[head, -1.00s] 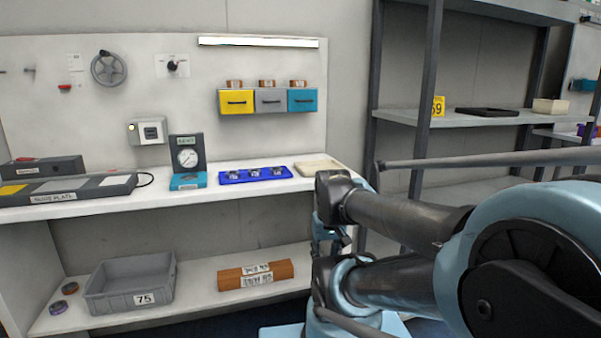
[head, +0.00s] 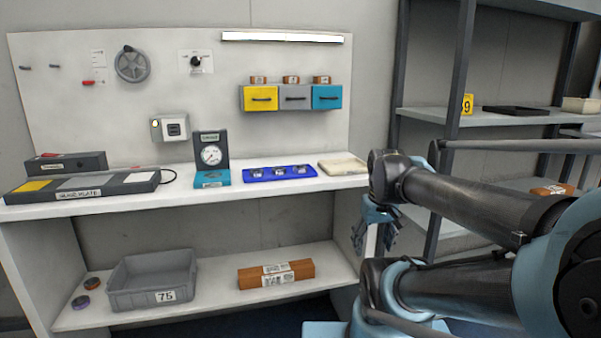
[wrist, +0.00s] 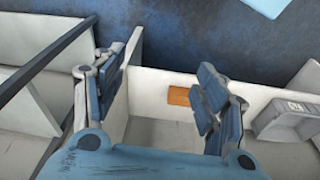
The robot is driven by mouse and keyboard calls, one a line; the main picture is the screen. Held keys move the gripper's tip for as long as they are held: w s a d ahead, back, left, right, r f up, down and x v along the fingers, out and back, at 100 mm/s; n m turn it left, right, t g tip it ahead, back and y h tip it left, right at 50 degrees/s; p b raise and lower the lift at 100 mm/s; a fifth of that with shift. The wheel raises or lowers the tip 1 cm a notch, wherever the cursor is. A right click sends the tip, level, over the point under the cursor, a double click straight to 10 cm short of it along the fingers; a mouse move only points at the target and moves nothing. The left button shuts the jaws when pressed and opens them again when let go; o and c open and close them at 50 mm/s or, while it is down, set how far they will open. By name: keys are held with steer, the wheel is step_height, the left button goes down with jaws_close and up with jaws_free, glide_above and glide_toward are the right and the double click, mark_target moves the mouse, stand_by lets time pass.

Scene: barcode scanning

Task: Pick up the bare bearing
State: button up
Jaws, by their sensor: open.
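A blue tray (head: 301,179) on the workbench top holds a row of small metallic parts (head: 279,171). They look like bearings, but they are too small to tell which, if any, is the bare bearing. Two small round discs, one purplish (head: 92,283) and one reddish brown (head: 81,302), lie at the left of the lower shelf. My gripper (head: 375,232) hangs at the right end of the bench, apart from the tray. In the wrist view my gripper (wrist: 163,65) has its fingers spread wide, with nothing between them.
The bench top (head: 350,183) also bears a gauge (head: 211,156), a slide plate (head: 85,187) and a pale shallow tray (head: 342,164). A grey bin (head: 150,284) and brown boxes (head: 275,274) stand on the lower shelf. A rack (head: 458,118) stands at the right.

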steer(key=w+a+r+n+g, duration=0.1)
steer(key=w+a+r+n, duration=0.6)
steer(key=w+r, duration=0.3)
steer(key=w+a+r+n, duration=0.7)
steer(key=w+r, duration=0.3)
steer(key=w+a+r+n+g, duration=0.1)
steer(key=w+a+r+n, duration=0.6)
steer(key=w+r, duration=0.3)
glide_above(301, 167)
steer(key=f, duration=1.1)
steer(key=shift+w, duration=0.35)
steer(key=shift+s+a+f, duration=0.1)
steer(key=shift+f, duration=1.3)
steer(key=shift+s+f, duration=0.1)
steer(key=shift+f, duration=1.3)
steer(key=c, duration=1.2)
